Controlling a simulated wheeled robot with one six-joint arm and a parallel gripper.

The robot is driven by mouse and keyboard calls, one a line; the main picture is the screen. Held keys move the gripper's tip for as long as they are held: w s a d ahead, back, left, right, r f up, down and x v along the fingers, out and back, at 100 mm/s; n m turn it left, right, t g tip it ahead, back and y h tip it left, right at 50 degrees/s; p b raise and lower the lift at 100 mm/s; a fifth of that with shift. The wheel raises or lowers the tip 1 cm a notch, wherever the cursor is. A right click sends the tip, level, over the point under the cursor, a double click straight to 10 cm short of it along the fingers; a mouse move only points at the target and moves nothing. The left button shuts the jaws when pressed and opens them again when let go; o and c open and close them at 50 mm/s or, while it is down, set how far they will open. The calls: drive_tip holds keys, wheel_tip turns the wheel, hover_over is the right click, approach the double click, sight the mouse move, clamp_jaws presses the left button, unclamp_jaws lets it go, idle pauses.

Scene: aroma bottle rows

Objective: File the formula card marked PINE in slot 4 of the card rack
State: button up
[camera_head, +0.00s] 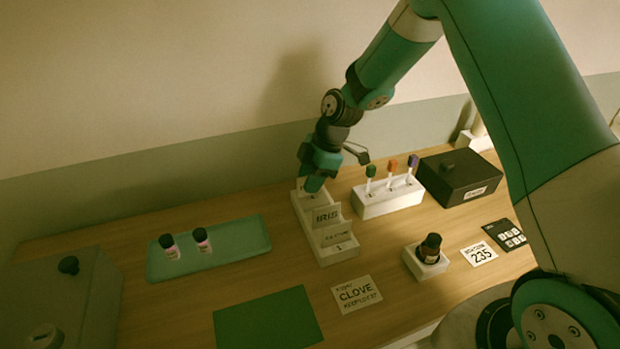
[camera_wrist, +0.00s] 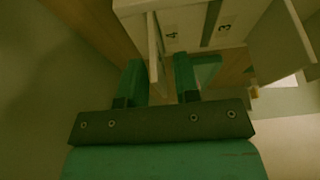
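The card rack (camera_head: 338,257) stands mid-table, its front step marked 1. A card marked IRIS (camera_head: 327,216) and a lower card (camera_head: 336,237) with unclear lettering stand in it. My gripper (camera_head: 313,186) is at the rack's far end, pointing down. In the wrist view, a thin pale card (camera_wrist: 155,48) stands edge-on beside the mark 4, between the fingers of my gripper (camera_wrist: 158,80). A gap shows between the card and the right finger, so the gripper looks open. The card's face is hidden, so I cannot read PINE. Its seating is unclear.
A white block (camera_head: 388,204) with several coloured-top sticks and a dark box (camera_head: 462,178) stand right of the rack. A CLOVE card (camera_head: 357,294), a green mat (camera_head: 268,321) and a bottle in a holder (camera_head: 428,262) are nearer. A tray (camera_head: 246,238) with two bottles lies left.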

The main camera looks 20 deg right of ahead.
drive_tip(key=b+v, duration=0.3)
drive_tip(key=v, duration=0.9)
drive_tip(key=s+a+r+m, duration=0.2)
drive_tip(key=s+a+r, duration=0.15)
drive_tip(key=s, duration=0.35)
drive_tip(key=s+a+r+m, duration=0.3)
drive_tip(key=s+a, duration=0.1)
drive_tip(key=s, duration=0.2)
drive_tip(key=s+a+m, duration=0.1)
drive_tip(key=s+m, duration=0.5)
drive_tip(key=s, duration=1)
drive_tip(key=shift+a+f, duration=0.25)
drive_tip(key=shift+s, duration=0.1)
